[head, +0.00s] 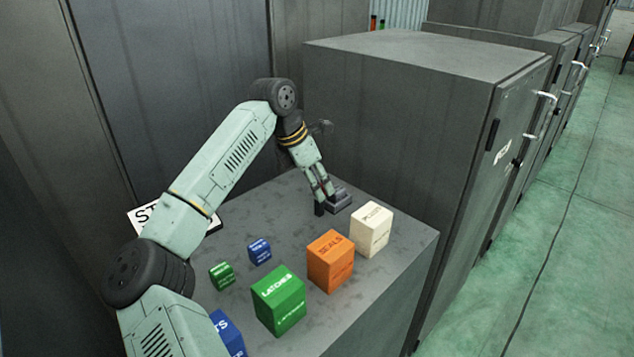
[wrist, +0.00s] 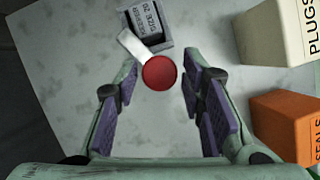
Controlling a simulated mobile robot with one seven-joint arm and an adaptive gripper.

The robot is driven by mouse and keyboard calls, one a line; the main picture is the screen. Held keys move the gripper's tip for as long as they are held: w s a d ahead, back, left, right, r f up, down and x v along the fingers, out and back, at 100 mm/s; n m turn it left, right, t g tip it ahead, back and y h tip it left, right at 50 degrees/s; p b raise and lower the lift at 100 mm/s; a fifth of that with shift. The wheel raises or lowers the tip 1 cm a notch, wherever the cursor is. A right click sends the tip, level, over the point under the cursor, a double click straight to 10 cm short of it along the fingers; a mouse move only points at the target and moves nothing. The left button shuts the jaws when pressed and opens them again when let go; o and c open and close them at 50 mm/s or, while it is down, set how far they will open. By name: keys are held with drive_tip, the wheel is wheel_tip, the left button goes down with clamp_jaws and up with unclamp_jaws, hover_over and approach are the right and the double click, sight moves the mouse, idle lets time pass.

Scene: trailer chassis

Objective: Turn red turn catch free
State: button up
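The red turn catch (wrist: 159,73) shows in the wrist view as a round red disc. A pale flat bar (wrist: 131,45) runs from beside it to a dark grey block (wrist: 149,22) with a printed label. My gripper (wrist: 158,84) is open, with its purple-padded fingers on either side of the red disc and visible gaps at both sides. In the head view my gripper (head: 324,196) points down at the bench top, next to the dark block (head: 341,200). The red disc cannot be made out there. The height of the fingertips over it is unclear.
On the grey bench (head: 400,247) stand a cream PLUGS box (head: 371,229), an orange SEALS box (head: 330,260), a green LATCHES box (head: 279,299) and small green (head: 221,276) and blue (head: 259,251) boxes. A tall grey cabinet (head: 400,130) rises behind.

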clamp_jaws()
drive_tip(key=shift+f+n+b, duration=0.1)
drive_tip(key=shift+n+b, duration=0.2)
drive_tip(key=shift+b, duration=0.05)
drive_tip(key=shift+f+n+t+y+b, duration=0.1)
drive_tip(key=shift+n+t+y+b, duration=0.25)
drive_tip(key=shift+n+b, duration=0.6)
drive_tip(key=n+t+y+b, duration=0.1)
drive_tip(key=n+b, duration=0.3)
drive_tip(key=shift+s+d, duration=0.15)
drive_tip(key=n+y+b, duration=0.1)
drive_tip(key=n+b, duration=0.1)
drive_tip(key=n, duration=0.1)
drive_tip(key=n+t+y+b, duration=0.1)
drive_tip(key=n+b, duration=0.1)
drive_tip(key=n, duration=0.1)
drive_tip(key=shift+d+r, duration=0.15)
drive_tip(key=shift+r, duration=0.05)
drive_tip(key=shift+o, duration=1.6)
unclamp_jaws()
